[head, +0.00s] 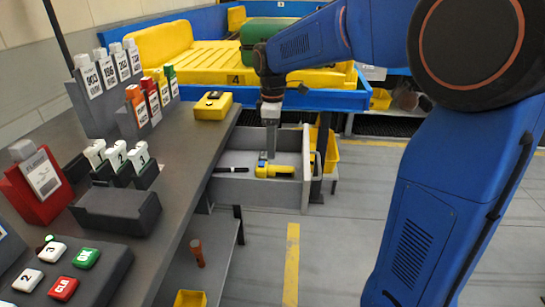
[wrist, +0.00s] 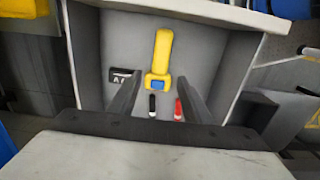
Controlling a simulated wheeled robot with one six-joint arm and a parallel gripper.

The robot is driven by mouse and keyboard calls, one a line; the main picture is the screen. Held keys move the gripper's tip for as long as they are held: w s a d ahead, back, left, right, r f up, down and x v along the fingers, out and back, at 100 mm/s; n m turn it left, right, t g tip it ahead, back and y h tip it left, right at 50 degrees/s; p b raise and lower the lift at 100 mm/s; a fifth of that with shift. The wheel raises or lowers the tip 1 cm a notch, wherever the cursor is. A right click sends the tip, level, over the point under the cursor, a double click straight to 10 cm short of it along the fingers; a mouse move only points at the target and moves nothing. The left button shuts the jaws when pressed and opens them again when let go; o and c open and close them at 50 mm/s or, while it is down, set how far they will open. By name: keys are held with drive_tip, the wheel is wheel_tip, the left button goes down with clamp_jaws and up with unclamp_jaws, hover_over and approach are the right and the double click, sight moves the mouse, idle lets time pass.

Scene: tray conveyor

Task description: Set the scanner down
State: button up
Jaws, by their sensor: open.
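The yellow scanner (head: 281,171), with a blue part at its near end, lies in the open grey drawer (head: 251,193) under the bench. In the wrist view the scanner (wrist: 163,47) lies on the drawer floor, its blue end towards my fingers. My gripper (head: 267,157) points down into the drawer just over the scanner's blue end. In the wrist view my gripper (wrist: 159,82) is open, with one finger on each side of that end and a gap showing on both sides.
A black pen (wrist: 152,105), a red pen (wrist: 179,109) and a dark label (wrist: 122,76) are also in the drawer. The bench (head: 178,150) carries a yellow box (head: 213,106), racks and a button panel (head: 75,275). A conveyor with yellow trays (head: 215,62) stands behind. The floor at right is open.

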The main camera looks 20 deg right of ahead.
wheel_tip(320, 180, up, 5)
drive_tip(key=s+d+m, duration=0.1)
drive_tip(key=s+m, duration=0.1)
drive_tip(key=s, duration=0.3)
drive_tip(key=s+d+m+t, duration=0.1)
drive_tip(key=s+d+m, duration=0.1)
drive_tip(key=s, duration=0.3)
drive_tip(key=s+d+m+t, duration=0.1)
drive_tip(key=s+d+m, duration=0.1)
drive_tip(key=s, duration=0.3)
drive_tip(key=shift+s+f, duration=0.2)
drive_tip(key=shift+f, duration=0.05)
drive_tip(key=s+d+f+m+t, duration=0.1)
drive_tip(key=s+f+m, duration=0.2)
drive_tip(key=s, duration=0.4)
drive_tip(key=s+d+f+m+t, duration=0.1)
drive_tip(key=s+d+f+m, duration=0.1)
drive_tip(key=s+f+m, duration=0.2)
drive_tip(key=s, duration=0.3)
drive_tip(key=shift+s+f+m+t, duration=0.2)
drive_tip(key=shift+f+m+t, duration=0.1)
drive_tip(key=shift+t, duration=0.1)
drive_tip(key=shift+r, duration=0.1)
